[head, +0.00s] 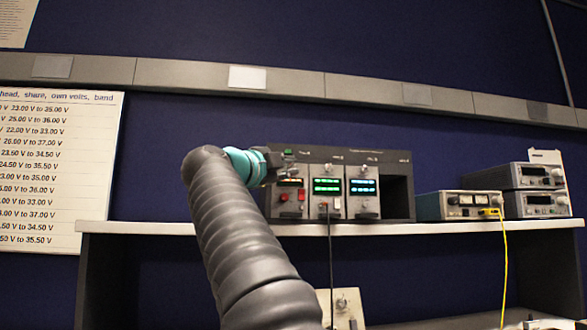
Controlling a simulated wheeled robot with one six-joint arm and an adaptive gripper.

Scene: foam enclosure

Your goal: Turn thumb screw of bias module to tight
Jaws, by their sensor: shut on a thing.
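A dark rack (396,157) on the shelf holds three grey modules side by side. The left module (289,205) has a dim red display and red buttons. The middle module (327,207) has a green display, and the right module (362,208) a cyan one. Their labels are too small to read, so I cannot tell by name which is the bias module. Thumb screws show at the top of the middle and right modules. My gripper (278,166) is at the top of the left module, shut on its thumb screw, which the gripper hides.
The shelf (450,228) also carries a power unit (459,205) with a yellow cable (505,260) and stacked grey instruments (535,190) at the right. A black cable (331,260) hangs from the middle module. A voltage chart (50,170) stands at the left. The rack's right bay is empty.

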